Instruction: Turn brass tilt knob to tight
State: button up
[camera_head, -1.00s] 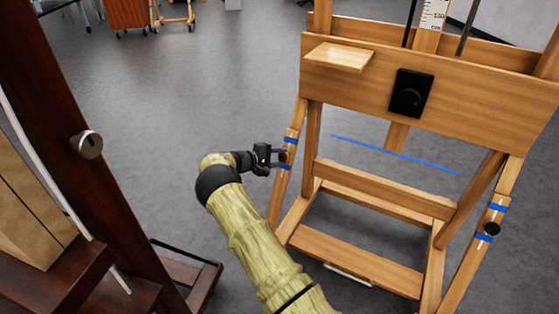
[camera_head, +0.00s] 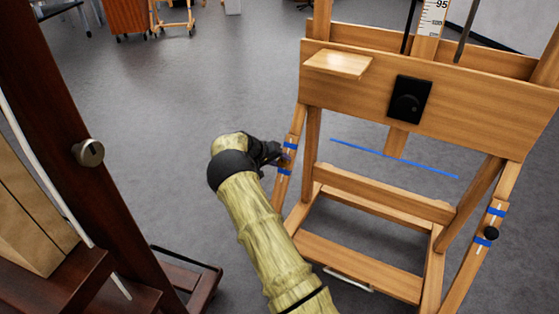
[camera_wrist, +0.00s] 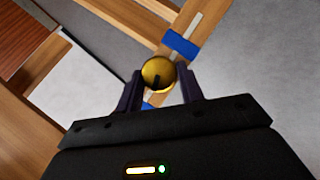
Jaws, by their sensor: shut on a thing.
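The brass tilt knob (camera_wrist: 158,74) is a round gold knob with a dark mark on its face. In the wrist view it sits between my two dark fingers, on a wooden strut (camera_wrist: 197,24) of the easel. My gripper (camera_wrist: 161,88) is shut on the knob, with a finger on each side of it. In the head view my gripper (camera_head: 284,156) is at the easel's left strut, between blue tape bands, and my wrist hides the knob there.
A dark wooden easel (camera_head: 75,110) with a metal knob (camera_head: 88,152) stands at left. Grey floor lies between.

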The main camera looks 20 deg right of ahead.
jog(key=shift+m+t+y, duration=0.4)
jog(key=shift+m+y, duration=0.2)
jog(key=shift+m, duration=0.7)
jog(key=shift+s, duration=0.1)
jog(key=o, duration=1)
jog(key=shift+r+p, duration=0.1)
jog(key=shift+p, duration=0.2)
jog(key=p+v, duration=0.4)
jog(key=v, duration=1.3)
jog(key=shift+r+p, duration=0.2)
jog(key=shift+p, duration=0.15)
jog(key=shift+d, duration=0.1)
